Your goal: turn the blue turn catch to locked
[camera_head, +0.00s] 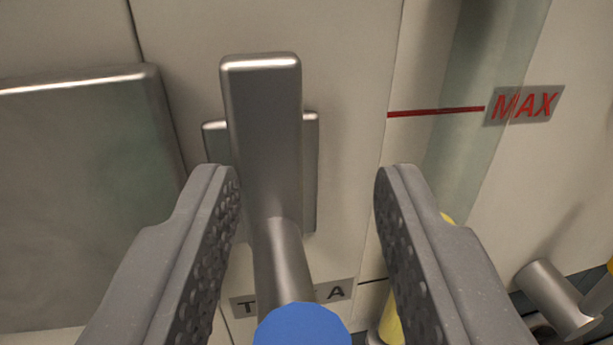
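The turn catch is a grey metal bar (263,140) standing upright in the picture, with a round post running from its lower part toward me. The post ends in a blue cap (302,325) at the bottom edge. Behind the bar is a smaller metal backing plate (310,165) on the pale panel. My gripper (308,176) is open, with the bar and post between its two fingers. The left finger is close to the bar; I cannot tell whether it touches. The right finger stands clear of it. The catch's lock markings do not show.
A raised metal plate (80,190) is at the left. A label (335,292), partly hidden by the post, sits below the catch. At the right are a clear strip with a red line (435,111), a MAX label (524,105) and a metal cylinder (556,297).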

